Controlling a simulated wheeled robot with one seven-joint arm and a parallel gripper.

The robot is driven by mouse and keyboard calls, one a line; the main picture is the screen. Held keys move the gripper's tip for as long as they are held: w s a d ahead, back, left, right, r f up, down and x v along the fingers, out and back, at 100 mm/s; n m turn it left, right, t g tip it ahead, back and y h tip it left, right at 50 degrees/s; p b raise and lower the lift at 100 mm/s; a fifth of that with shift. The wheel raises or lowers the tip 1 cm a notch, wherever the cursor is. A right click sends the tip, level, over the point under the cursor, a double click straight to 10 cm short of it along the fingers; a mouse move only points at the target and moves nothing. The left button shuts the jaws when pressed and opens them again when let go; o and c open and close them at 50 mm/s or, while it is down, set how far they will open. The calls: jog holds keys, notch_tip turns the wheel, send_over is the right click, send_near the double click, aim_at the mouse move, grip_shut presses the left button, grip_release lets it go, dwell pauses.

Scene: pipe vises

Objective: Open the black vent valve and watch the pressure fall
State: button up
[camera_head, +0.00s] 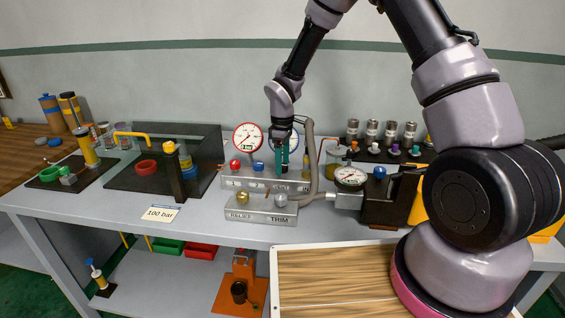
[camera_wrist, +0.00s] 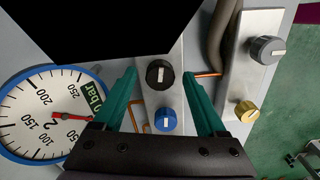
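The black vent valve knob (camera_wrist: 160,73) shows in the wrist view with a white bar mark on top. My gripper (camera_wrist: 161,80) is open above the panel, with one teal finger on each side of the black knob; I cannot tell whether they touch it. A blue knob (camera_wrist: 165,120) is close beside it. The blue-rimmed gauge (camera_wrist: 50,115) has a red needle and a green display reading 2 bar. In the head view my gripper (camera_head: 281,165) is over the valve panel (camera_head: 232,181), hides the black knob and partly covers the blue-rimmed gauge (camera_head: 292,130).
A red-rimmed gauge (camera_head: 248,137) stands left of my gripper. A front block carries a brass knob (camera_head: 243,197) and a grey knob (camera_head: 281,201). A grey hose (camera_head: 311,150) rises just right of my gripper. A 100 bar card (camera_head: 160,213) lies on the bench.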

aim_at(283, 165)
jog(key=shift+r, duration=0.1)
notch_tip(283, 165, up, 11)
jog(key=shift+f, duration=0.2)
dwell(0.4)
jog(key=s+d+r+m+t, duration=0.2)
jog(key=s+d+r+m, duration=0.3)
jog(key=r, duration=0.4)
jog(key=s+d+r+m+t, duration=0.1)
jog(key=s+d+r+m, duration=0.2)
jog(key=d+r, duration=0.5)
jog(key=s+d+r+m+t, duration=0.1)
jog(key=s+d+r+m, duration=0.1)
jog(key=s, duration=0.3)
jog(key=s+d+r+m+t+y, duration=0.1)
jog(key=s+d+r+m, duration=0.1)
jog(key=s+r+m, duration=0.2)
jog(key=s+d+r+m+t+y, duration=0.1)
jog(key=s+d+r+m+t, duration=0.1)
jog(key=s, duration=0.5)
jog(key=shift+d+r+m, duration=0.5)
jog(key=shift+d+m, duration=0.05)
jog(key=shift+m, duration=0.25)
